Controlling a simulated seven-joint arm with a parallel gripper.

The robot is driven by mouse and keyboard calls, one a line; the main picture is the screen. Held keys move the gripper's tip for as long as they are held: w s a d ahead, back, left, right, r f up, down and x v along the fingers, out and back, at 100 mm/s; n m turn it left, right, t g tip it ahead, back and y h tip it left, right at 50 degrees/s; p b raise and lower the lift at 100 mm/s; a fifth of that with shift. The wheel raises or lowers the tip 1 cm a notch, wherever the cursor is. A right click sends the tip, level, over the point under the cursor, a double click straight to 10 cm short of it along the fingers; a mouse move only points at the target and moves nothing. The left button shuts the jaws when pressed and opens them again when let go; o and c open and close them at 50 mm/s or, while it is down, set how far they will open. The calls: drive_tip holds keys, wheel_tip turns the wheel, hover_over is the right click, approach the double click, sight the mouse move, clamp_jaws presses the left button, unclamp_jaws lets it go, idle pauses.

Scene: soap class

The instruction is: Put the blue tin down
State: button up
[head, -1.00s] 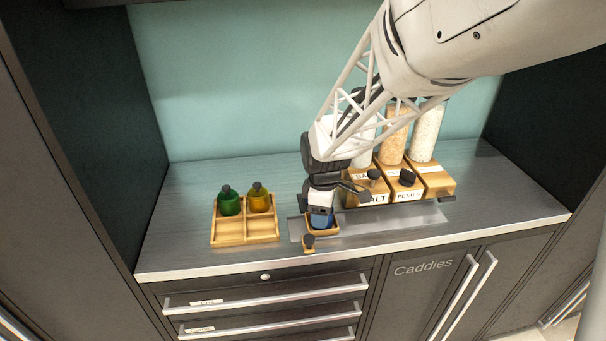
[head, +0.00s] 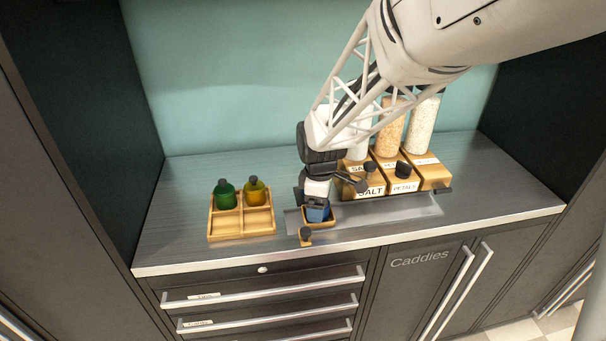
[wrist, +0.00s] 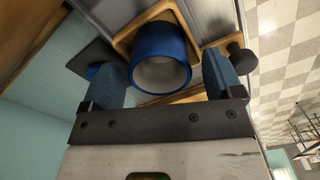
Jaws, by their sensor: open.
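The blue tin (wrist: 160,50) shows its open, pale inside toward the wrist camera. It stands in a small square wooden tray (wrist: 124,44). My gripper (wrist: 158,75) is open, with one blue finger on each side of the tin and gaps visible between. In the head view my gripper (head: 316,202) points down over the wooden tray (head: 333,220) near the counter's front edge. There the blue of the tin (head: 319,214) shows just under the gripper, partly hidden.
A wooden divided caddy (head: 240,237) holds a green bottle (head: 225,195) and an amber bottle (head: 256,193) at left. Wooden bins labelled salt and petals (head: 403,187) stand at right, before tall jars (head: 424,125). A dark-knobbed wooden piece (head: 305,236) sits by the tray.

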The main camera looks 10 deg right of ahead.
wheel_tip(320, 180, up, 11)
drive_tip(key=shift+r, duration=0.15)
idle(0.4)
idle(0.5)
drive_tip(key=s+d+r+m+t, duration=0.1)
drive_tip(key=s+d+m, duration=0.1)
drive_tip(key=s+m, duration=0.5)
drive_tip(key=s+d+r+m+t, duration=0.1)
drive_tip(key=s+m, duration=0.5)
drive_tip(key=s, duration=1.1)
drive_tip(key=shift+d+r+m+t, duration=0.3)
drive_tip(key=shift+d+r+m, duration=0.15)
drive_tip(key=shift+r, duration=0.15)
